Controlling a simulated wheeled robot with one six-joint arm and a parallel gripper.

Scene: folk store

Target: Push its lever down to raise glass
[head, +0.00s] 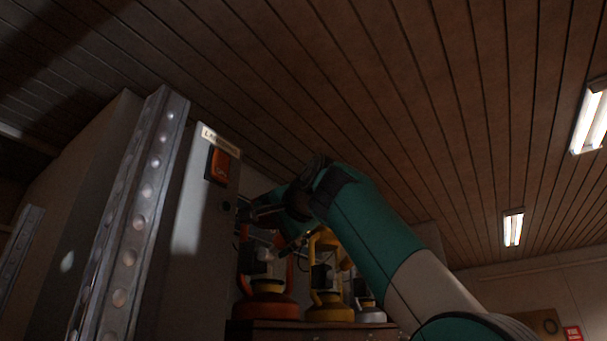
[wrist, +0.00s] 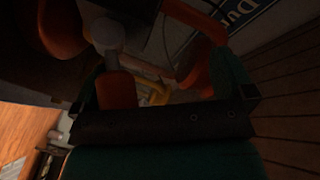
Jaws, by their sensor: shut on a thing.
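An orange lantern (head: 266,306) stands on a wooden shelf or crate (head: 300,330) in the head view, its upper half partly covered by my arm. Its rounded orange base (wrist: 60,22) and pale glass (wrist: 108,36) appear at the upper left of the wrist view. My gripper (head: 268,213) is at the top of this lantern, beside the grey cabinet. In the wrist view my gripper (wrist: 157,84) appears shut on some part of the orange lantern. The exact part gripped is dark and unclear. I cannot pick out the lever for certain.
A yellow lantern (head: 328,309) and a silver lantern (head: 370,314) stand close on the right. A grey cabinet (head: 195,215) with an orange switch panel (head: 219,166) rises close on the left, behind a riveted metal post (head: 135,225).

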